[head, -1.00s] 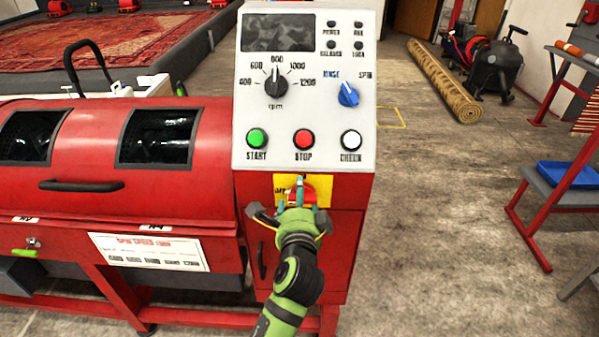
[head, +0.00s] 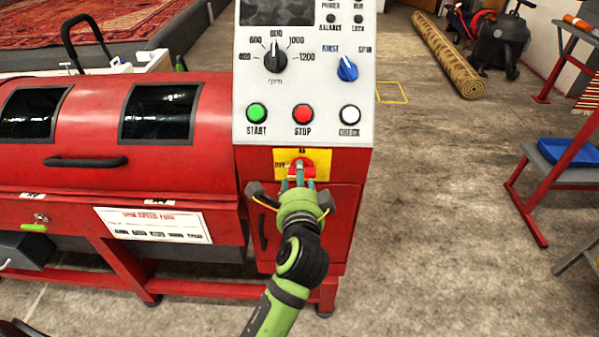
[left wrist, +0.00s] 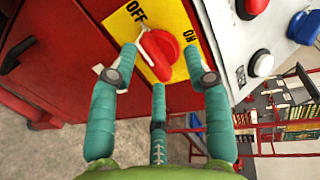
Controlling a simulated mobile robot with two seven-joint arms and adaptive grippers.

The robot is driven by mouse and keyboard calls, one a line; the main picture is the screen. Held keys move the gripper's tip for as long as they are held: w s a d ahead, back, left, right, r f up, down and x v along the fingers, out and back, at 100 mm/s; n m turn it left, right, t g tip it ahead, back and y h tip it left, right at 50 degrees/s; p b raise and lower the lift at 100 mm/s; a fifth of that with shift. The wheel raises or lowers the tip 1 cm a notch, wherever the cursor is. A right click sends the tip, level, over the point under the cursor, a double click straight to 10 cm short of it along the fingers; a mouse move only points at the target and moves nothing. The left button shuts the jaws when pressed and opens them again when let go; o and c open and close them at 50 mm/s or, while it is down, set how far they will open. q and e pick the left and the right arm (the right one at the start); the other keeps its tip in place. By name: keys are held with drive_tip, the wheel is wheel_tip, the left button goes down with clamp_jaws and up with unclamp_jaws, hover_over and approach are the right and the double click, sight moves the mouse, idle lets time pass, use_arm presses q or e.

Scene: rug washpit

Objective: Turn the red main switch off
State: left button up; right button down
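The red main switch (head: 303,167) sits on a yellow plate (head: 284,155) below the buttons of the red machine's control panel. In the left wrist view the switch (left wrist: 163,47) is a round red knob with a raised handle, between the OFF and ON labels; a white mark shows on its OFF side. Which label the handle points to is hard to tell. My left gripper (head: 298,184) is at the switch, its teal fingers (left wrist: 160,62) spread on either side of the knob. Contact is not clear. My right gripper is not in view.
The panel carries green, red and white buttons (head: 302,114), a black rpm dial (head: 275,60) and a blue knob (head: 347,68). A bar handle (head: 85,162) sticks out at the left. Floor at the right is clear up to a red-framed stand (head: 540,190).

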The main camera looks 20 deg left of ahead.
use_arm(q)
drive_tip(key=shift+s+d+f+p, duration=0.1)
drive_tip(key=shift+s+d+p, duration=0.1)
drive_tip(key=shift+s, duration=0.6)
drive_tip(key=shift+s+d+f+p, duration=0.15)
drive_tip(key=shift+s+d, duration=0.1)
drive_tip(key=shift+s, duration=0.6)
drive_tip(key=shift+s+d+f+p, duration=0.1)
drive_tip(key=shift+s+d, duration=0.1)
drive_tip(key=shift+s, duration=0.6)
drive_tip(key=shift+p, duration=0.3)
drive_tip(key=shift+f, duration=0.1)
